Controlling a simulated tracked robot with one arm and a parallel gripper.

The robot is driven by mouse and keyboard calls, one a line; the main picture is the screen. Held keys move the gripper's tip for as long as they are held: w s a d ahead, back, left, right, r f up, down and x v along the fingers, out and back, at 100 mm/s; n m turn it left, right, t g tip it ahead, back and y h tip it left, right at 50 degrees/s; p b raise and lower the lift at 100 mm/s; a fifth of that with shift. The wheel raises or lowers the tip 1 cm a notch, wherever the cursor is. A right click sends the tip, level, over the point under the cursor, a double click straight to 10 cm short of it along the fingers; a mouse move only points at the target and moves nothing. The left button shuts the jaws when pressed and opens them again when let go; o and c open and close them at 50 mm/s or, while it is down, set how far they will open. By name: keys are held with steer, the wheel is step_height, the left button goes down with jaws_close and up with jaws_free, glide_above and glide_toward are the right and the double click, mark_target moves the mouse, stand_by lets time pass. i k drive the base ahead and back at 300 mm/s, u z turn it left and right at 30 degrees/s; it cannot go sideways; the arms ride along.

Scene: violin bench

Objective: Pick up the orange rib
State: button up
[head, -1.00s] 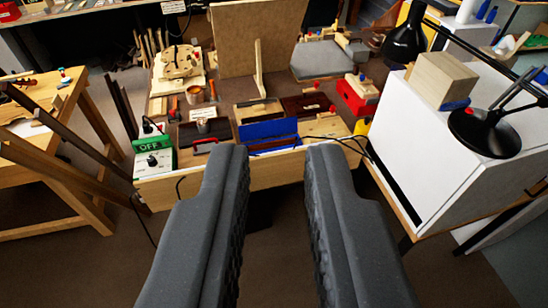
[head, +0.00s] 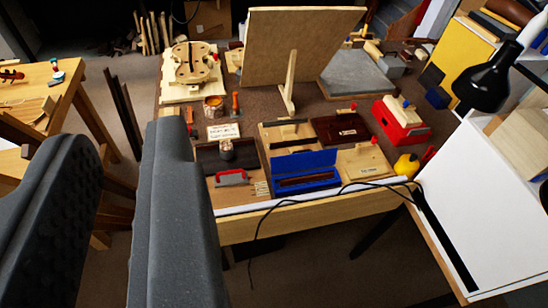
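My gripper (head: 120,145) fills the lower left of the view, its two dark fingers apart with nothing between them. It is in front of the workbench (head: 330,222), left of its front edge in the picture. I cannot make out for certain an orange rib. Two small orange upright pieces, one (head: 235,103) right of a small pot and one (head: 190,116) left of it, stand or lie on the bench; they may be tool handles. A blue open box (head: 305,178) at the front edge holds a dark strip. The left finger hides part of the left side.
A large tan board (head: 300,50) stands propped on the bench. A violin body in a mould (head: 192,65) lies at the back left. A red box (head: 400,124) and yellow object (head: 406,165) are at the right. A white cabinet (head: 480,210) with a black lamp (head: 485,85) stands right. A black cable crosses the front edge.

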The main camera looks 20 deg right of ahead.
mark_target(322, 176)
steer(key=z, duration=0.15)
steer(key=i, duration=1.05)
steer(key=z, duration=0.55)
